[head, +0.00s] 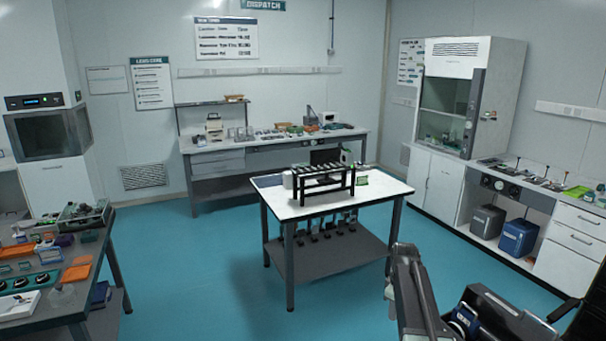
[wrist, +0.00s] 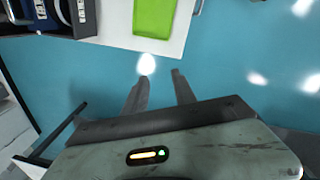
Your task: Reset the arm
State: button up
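My arm reaches into the lower right of the head view; I cannot clearly make out its gripper there. In the wrist view my gripper (wrist: 161,76) shows two dark fingers that stand apart with nothing between them. The fingers are over blue floor (wrist: 225,70), below the edge of a white surface in the picture. A bright glare spot shows by the left fingertip.
A white-topped table (head: 290,205) with a black rack (head: 323,182) stands mid-room. A cluttered bench (head: 75,262) is at left, a cabinet counter (head: 548,195) at right. The wrist view shows a bright green item (wrist: 153,16) on a white surface (wrist: 117,28). Floor between benches is clear.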

jog(key=s+a+f+m+b, duration=0.1)
jog(key=s+a+f+b, duration=0.1)
jog(key=s+a, duration=0.9)
jog(key=s+a+m+g, duration=0.1)
jog(key=s+a+m, duration=0.5)
jog(key=s+m, duration=0.1)
jog(key=shift+s+a+f+m+y, duration=0.15)
jog(key=shift+s+f+m+y, duration=0.2)
jog(key=shift+s, duration=0.35)
jog(key=shift+r, duration=0.1)
